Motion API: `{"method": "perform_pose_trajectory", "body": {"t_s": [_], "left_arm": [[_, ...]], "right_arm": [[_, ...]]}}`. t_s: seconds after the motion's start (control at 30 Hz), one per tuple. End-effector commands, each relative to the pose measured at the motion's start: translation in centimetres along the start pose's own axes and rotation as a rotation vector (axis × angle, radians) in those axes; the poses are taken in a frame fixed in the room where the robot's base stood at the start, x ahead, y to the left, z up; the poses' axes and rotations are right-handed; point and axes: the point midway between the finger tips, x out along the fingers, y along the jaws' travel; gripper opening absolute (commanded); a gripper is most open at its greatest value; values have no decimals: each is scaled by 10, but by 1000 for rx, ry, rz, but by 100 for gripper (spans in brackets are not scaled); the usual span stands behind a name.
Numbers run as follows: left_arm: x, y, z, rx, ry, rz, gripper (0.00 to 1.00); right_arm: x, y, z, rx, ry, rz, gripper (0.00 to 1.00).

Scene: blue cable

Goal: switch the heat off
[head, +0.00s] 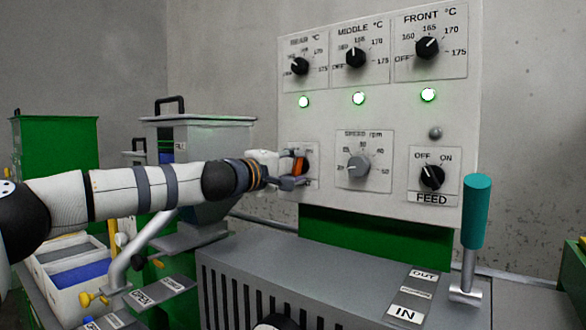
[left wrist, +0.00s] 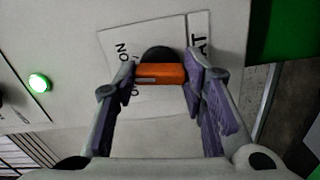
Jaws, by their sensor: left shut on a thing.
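The heat switch, an orange bar handle (head: 299,166) on a black round base, sits at the lower left of the white control panel (head: 385,112). My left gripper (head: 291,173) reaches it from the left and is shut on it. In the left wrist view the orange handle (left wrist: 160,74) lies between the two fingertips, over a plate where "ON" and "AT" can be read. The fingers and handle cover the rest of the lettering, and I cannot tell which position the handle points to. My right gripper is not in view.
Three lit green lamps (head: 358,98) stand under the temperature dials. The speed dial (head: 358,165) and feed switch (head: 432,177) sit right of the heat switch. A teal-handled lever (head: 475,213) rises at the right. A grey hopper (head: 200,135) stands behind my left arm.

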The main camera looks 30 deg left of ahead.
Motion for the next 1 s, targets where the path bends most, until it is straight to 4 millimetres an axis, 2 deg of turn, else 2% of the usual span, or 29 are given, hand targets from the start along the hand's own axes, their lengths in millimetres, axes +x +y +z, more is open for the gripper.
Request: {"method": "perform_pose_trajectory", "body": {"t_s": [0.5,1.0], "left_arm": [[0,0,0,-462,1,0,10],[0,1,0,-691,0,0,10]], "right_arm": [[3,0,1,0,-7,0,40],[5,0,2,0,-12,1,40]]}}
